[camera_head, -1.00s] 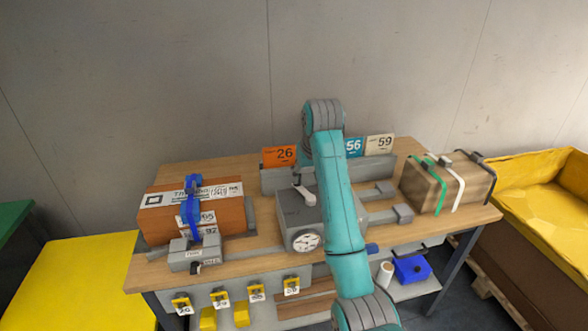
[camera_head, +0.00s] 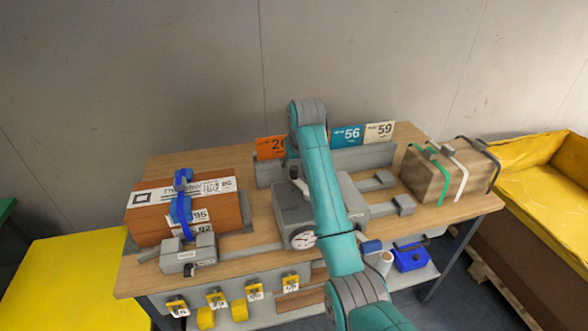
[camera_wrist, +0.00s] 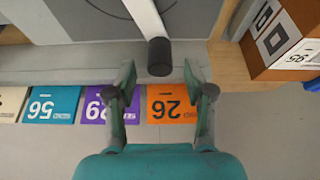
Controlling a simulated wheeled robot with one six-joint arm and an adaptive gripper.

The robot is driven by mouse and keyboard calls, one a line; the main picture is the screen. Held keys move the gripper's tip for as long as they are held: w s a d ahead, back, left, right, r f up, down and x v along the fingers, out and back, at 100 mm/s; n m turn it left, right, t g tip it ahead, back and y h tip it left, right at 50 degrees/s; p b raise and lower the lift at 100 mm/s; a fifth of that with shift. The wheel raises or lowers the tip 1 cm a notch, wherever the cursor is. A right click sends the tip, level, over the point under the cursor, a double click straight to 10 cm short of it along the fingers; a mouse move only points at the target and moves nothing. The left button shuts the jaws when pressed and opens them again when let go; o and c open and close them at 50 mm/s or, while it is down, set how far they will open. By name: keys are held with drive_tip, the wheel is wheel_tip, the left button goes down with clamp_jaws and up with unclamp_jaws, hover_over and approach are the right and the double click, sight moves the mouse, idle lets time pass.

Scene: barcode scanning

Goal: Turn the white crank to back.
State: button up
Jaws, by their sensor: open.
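The white crank (camera_head: 303,187) sits on top of the grey box (camera_head: 290,214) with the dial, beside my arm. Its dark knob (camera_head: 293,173) stands at the end of the crank. In the wrist view the white crank arm (camera_wrist: 145,17) comes in from the top edge and ends at the dark round knob (camera_wrist: 158,57). My gripper (camera_wrist: 159,72) is open, with one finger on each side of the knob and a gap on both sides. In the head view my arm hides my gripper.
Numbered cards, including the orange 26 (camera_head: 270,147) and blue 56 (camera_head: 346,134), stand behind the box. A brown carton (camera_head: 150,227) with a blue strap clamp is on the left, and a strapped wooden-looking box (camera_head: 425,185) on the right. Bare table (camera_head: 262,219) shows between carton and grey box.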

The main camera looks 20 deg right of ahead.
drive_tip(key=shift+x, duration=1.25)
clamp_jaws()
